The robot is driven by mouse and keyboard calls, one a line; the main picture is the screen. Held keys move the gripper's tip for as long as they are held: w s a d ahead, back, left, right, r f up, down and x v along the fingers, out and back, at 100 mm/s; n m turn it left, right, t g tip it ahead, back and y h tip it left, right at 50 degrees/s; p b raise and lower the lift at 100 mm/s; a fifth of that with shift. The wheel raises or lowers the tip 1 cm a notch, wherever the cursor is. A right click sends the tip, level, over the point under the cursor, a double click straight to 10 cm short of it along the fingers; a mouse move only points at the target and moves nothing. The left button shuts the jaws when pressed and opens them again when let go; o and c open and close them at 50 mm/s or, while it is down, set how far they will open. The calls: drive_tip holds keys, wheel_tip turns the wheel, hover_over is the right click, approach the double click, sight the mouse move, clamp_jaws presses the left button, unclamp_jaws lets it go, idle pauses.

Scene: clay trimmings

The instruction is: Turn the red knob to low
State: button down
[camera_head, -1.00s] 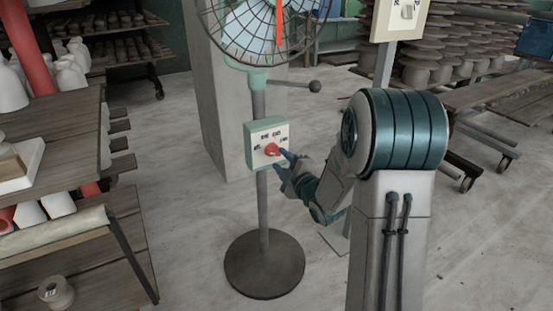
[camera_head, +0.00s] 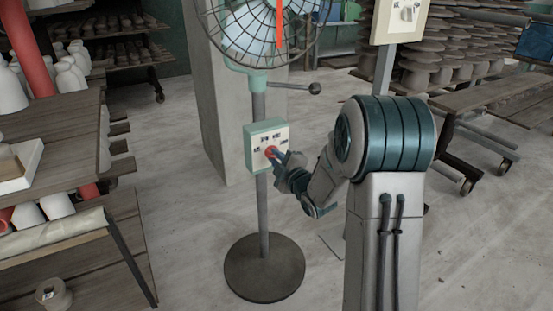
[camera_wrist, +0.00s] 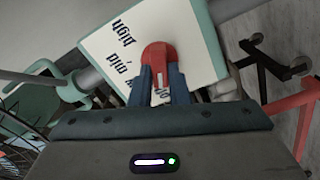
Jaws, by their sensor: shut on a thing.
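The red knob (camera_head: 271,152) is on the pale front of a mint-green control box (camera_head: 250,148) on the fan's pole. My gripper (camera_head: 275,155) is at the knob, its blue fingers closed on the knob's sides. In the wrist view the red knob (camera_wrist: 159,60) sits between the two fingertips of my gripper (camera_wrist: 160,78). The labels "high" and "mid" show on the box face (camera_wrist: 130,40). Another label is partly hidden by the fingers, and the knob's exact setting is hard to read.
The fan's wire cage (camera_head: 262,30) is above the box, and a side rod with a dark ball (camera_head: 315,88) sticks out to the right. The round base (camera_head: 264,268) stands on the floor. A wooden table (camera_head: 60,150) is at the left. Open floor lies around the base.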

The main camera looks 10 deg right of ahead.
drive_tip(key=m, duration=0.4)
drive_tip(key=m+b, duration=0.1)
drive_tip(key=m, duration=0.3)
drive_tip(key=shift+w+d+r+m, duration=0.1)
drive_tip(key=shift+d+r+m, duration=0.1)
drive_tip(key=shift+m, duration=0.1)
idle(0.5)
drive_tip(key=c, duration=1.4)
unclamp_jaws()
drive_tip(key=p+v, duration=0.2)
drive_tip(key=v, duration=1.2)
